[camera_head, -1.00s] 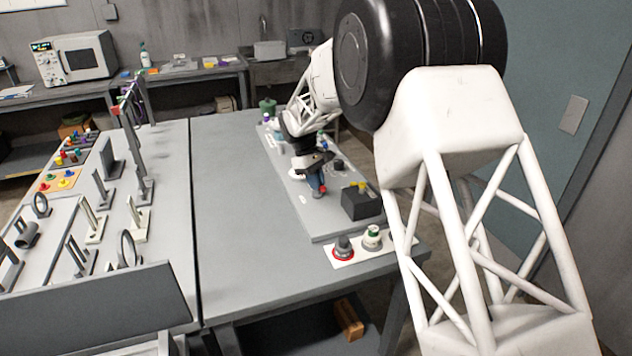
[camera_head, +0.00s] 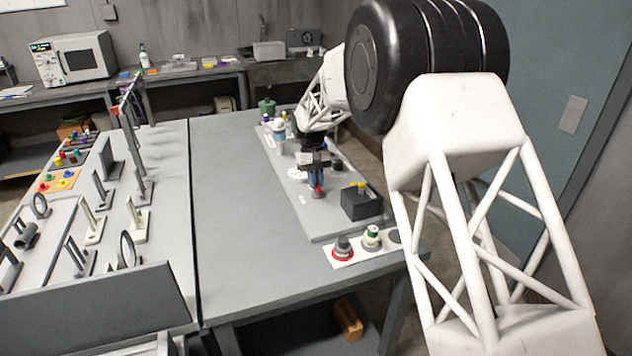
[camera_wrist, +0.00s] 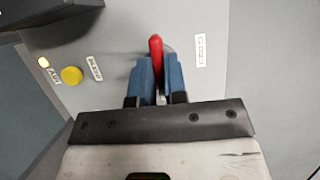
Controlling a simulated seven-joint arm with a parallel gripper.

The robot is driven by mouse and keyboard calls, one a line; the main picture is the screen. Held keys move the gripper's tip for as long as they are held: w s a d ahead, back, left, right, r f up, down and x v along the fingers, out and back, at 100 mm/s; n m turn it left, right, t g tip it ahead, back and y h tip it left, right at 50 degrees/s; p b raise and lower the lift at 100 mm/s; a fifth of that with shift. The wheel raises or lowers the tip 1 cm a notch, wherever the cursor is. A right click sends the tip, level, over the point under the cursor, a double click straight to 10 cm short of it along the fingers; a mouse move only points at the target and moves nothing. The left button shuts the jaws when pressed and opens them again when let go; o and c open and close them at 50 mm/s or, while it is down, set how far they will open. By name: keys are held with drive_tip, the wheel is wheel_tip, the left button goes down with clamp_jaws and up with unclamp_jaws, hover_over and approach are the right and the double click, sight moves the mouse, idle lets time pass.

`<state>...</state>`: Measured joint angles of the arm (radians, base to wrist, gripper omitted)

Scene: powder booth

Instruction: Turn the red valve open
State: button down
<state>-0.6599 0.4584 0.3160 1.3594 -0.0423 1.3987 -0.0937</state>
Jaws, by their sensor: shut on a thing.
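The red valve (camera_wrist: 155,48) shows in the wrist view as a red lever handle, its rounded end sticking out beyond my fingertips. My gripper (camera_wrist: 155,80) has two blue fingers, one on each side of the handle, shut on it. In the head view the gripper (camera_head: 317,182) is low over the grey panel on the right-hand table, with a little red (camera_head: 318,191) visible at the fingertips. The valve's base is mostly hidden by the fingers and handle.
A black box (camera_head: 361,202) with yellow knobs stands just right of the gripper on the panel (camera_head: 318,228). A white plate (camera_head: 343,262) with a red-ringed knob and a green-topped knob lies in front. The table's left part (camera_head: 230,200) is clear.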

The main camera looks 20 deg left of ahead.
drive_tip(key=c, duration=1.2)
unclamp_jaws()
drive_tip(key=shift+o, duration=0.2)
drive_tip(key=v, duration=0.7)
drive_tip(key=shift+r, duration=0.4)
drive_tip(key=shift+w+a, duration=0.1)
